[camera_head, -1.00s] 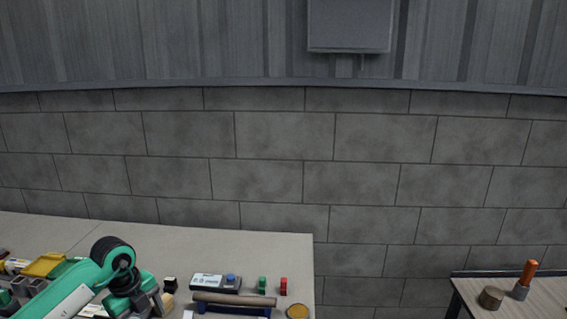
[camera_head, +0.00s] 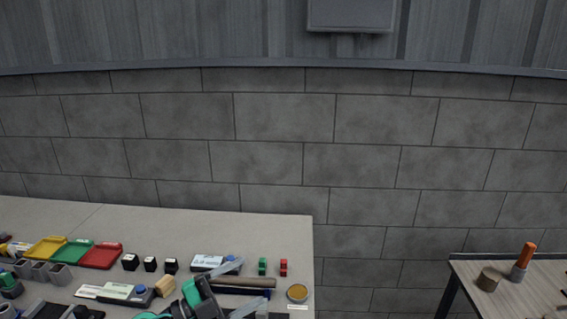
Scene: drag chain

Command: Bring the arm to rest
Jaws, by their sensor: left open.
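My left gripper (camera_head: 253,281) is at the bottom edge of the head view, at the front of the grey workbench (camera_head: 190,225). Its two grey fingers are spread apart and point right, with nothing seen held between them. They overlap a dark blue stand with a brown bar (camera_head: 232,289) in the picture; I cannot tell whether they touch it. Only the teal and black end of my left arm shows. My right gripper is out of view.
Yellow (camera_head: 46,247), green (camera_head: 73,252) and red (camera_head: 100,256) trays lie at the left of the bench. Small black blocks, a white-labelled box (camera_head: 207,262) and a round tin (camera_head: 297,293) stand nearby. The back of the bench is clear. A side table (camera_head: 540,290) stands at the right.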

